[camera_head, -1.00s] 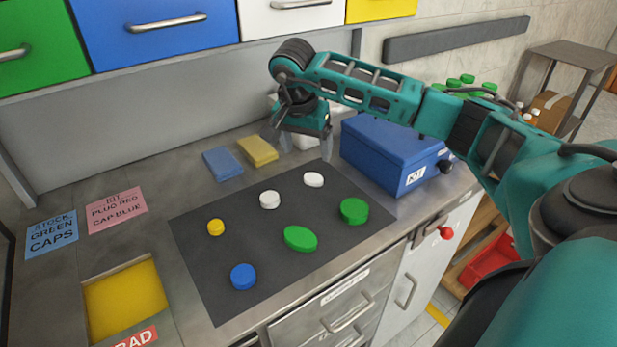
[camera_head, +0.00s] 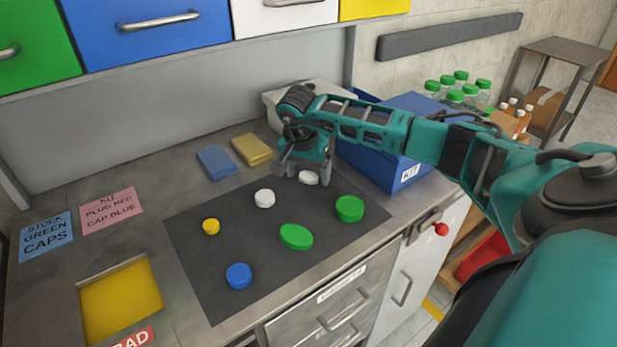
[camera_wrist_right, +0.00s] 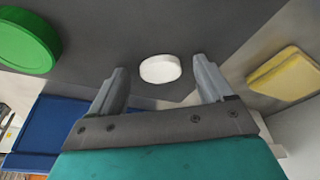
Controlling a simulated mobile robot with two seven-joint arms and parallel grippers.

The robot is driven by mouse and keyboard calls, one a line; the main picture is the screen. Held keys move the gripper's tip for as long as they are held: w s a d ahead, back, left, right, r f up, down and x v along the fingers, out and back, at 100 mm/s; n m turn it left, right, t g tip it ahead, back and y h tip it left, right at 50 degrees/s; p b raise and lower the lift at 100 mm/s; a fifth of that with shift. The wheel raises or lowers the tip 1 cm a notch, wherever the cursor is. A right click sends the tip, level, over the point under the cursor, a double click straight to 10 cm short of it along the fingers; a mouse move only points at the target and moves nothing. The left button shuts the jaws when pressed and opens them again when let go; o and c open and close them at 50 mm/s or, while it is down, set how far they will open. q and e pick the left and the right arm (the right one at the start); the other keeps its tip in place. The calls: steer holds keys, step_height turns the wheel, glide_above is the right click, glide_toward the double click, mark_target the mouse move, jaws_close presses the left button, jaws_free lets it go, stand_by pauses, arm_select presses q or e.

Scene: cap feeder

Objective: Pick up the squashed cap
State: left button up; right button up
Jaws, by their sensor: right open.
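A green cap (camera_head: 296,236) in the middle of the dark mat (camera_head: 225,295) looks oval and squashed in the head view. My right gripper (camera_head: 309,183) is open at the mat's back edge, pointing down. A white cap (camera_head: 308,178) lies between its fingertips in the head view, partly covered by them. In the right wrist view this white cap (camera_wrist_right: 160,68) looks slightly oval and sits between the open fingers (camera_wrist_right: 160,74), touching neither. I cannot tell the fingertips' exact height above the mat. My left gripper is not in view.
Other caps on the mat are round green (camera_head: 349,209), white (camera_head: 265,198), yellow (camera_head: 211,226) and blue (camera_head: 238,275). A blue KIT box (camera_head: 385,165) stands close on the right. Blue (camera_head: 216,162) and yellow (camera_head: 252,150) pads lie behind the mat. A yellow-bottomed recess (camera_head: 125,300) is front left.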

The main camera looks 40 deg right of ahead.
steer(key=c, duration=1.2)
steer(key=shift+r, duration=0.15)
